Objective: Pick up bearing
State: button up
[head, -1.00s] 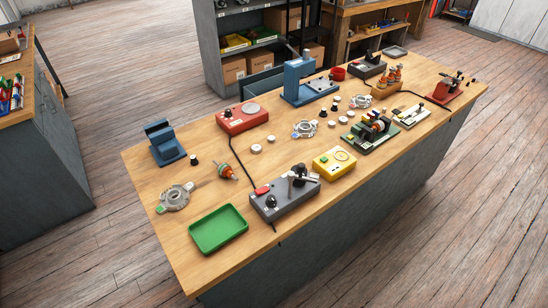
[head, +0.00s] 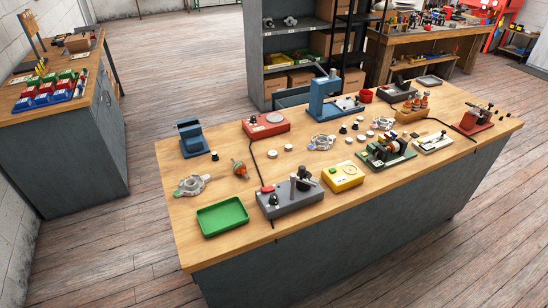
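The workbench (head: 215,260) carries several small, pale round pieces that look like bearings, though they are too small to be sure. Two lie apart near the middle: one pale disc (head: 274,153) and another pale disc (head: 288,147) just right of it, below the red device. More pale discs (head: 361,140) lie in a loose group right of a silver alternator housing (head: 321,142). Small black round parts (head: 343,129) stand among them. My gripper is not in view.
A green tray (head: 222,216), grey tester (head: 289,199), yellow meter (head: 343,176), red device (head: 265,124) and blue press (head: 325,101) stand on the bench. A rotor (head: 240,169) lies near the left. A side bench (head: 60,115) with bins stands left, across open floor.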

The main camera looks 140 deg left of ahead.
aim_at(272, 154)
jog(key=u, duration=1.7)
jog(key=i, duration=1.35)
jog(key=u, duration=0.5)
